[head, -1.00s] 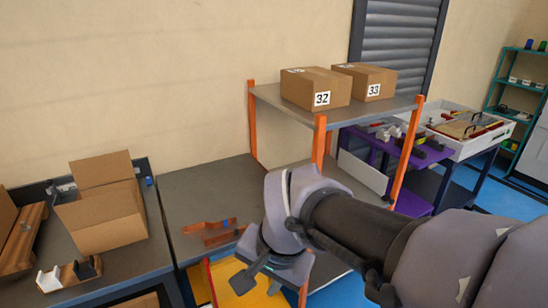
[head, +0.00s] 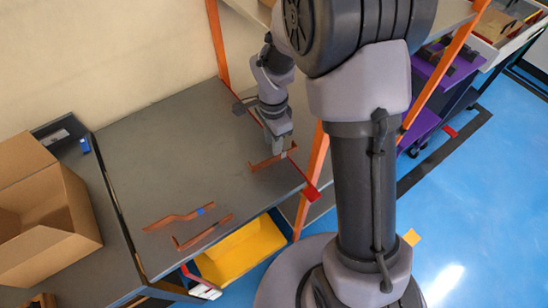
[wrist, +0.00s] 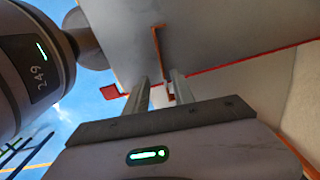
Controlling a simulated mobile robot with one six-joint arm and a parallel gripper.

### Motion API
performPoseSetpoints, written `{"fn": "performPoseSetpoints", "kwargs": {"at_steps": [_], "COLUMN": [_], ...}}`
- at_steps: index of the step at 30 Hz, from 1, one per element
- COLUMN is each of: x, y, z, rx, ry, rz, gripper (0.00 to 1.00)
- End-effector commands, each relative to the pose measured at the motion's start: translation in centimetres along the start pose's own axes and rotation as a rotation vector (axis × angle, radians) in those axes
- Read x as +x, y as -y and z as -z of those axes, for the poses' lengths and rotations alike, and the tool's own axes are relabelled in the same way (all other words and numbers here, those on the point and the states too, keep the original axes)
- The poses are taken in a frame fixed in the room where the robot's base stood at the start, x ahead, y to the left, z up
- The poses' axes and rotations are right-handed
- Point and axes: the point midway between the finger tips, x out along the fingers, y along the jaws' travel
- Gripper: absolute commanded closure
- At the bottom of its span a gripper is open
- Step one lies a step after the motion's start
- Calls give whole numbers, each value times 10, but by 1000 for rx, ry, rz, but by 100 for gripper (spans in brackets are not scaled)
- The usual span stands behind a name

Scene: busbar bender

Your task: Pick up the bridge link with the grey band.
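Three copper bridge links lie on the grey table. One bridge link (head: 263,163) lies near the table's right end, under my gripper (head: 280,147). A small grey patch shows on it beside the fingers, but the fingers partly hide it and I cannot be sure it is the band. In the wrist view this link (wrist: 158,43) runs up between and beyond the two fingers of my gripper (wrist: 159,78), which are apart. Another link (head: 178,217) has a blue band (head: 206,209). A third link (head: 203,232) lies just in front of it; its band is not clear.
An open cardboard box (head: 75,205) stands on the left table. Orange posts (head: 313,175) rise near the link under my gripper. A yellow bin (head: 243,250) sits below the table's front edge. The middle of the grey table (head: 165,150) is clear.

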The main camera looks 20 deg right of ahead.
Motion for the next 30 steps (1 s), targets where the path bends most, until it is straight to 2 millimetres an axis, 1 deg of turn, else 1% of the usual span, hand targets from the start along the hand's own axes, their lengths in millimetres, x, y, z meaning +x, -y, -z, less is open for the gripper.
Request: {"fn": "performPoseSetpoints", "kwargs": {"at_steps": [1,5,8,12,13,15,20,24,25,30], "x": [12,22,34,64,69,74,70,70,70,70], "y": [0,0,0,1,1,2,2,2,2,2], "z": [0,0,2,6,6,6,6,6,6,6], "rx": [0,-1,0,0,0,-1,-1,-1,-1,-1], "ry": [0,-1,0,1,0,0,-1,-1,-1,-1], "rz": [-1,1,0,-1,-1,1,2,2,2,2], "gripper": [70,70,70,70,70,70,70,98,100,100]}}
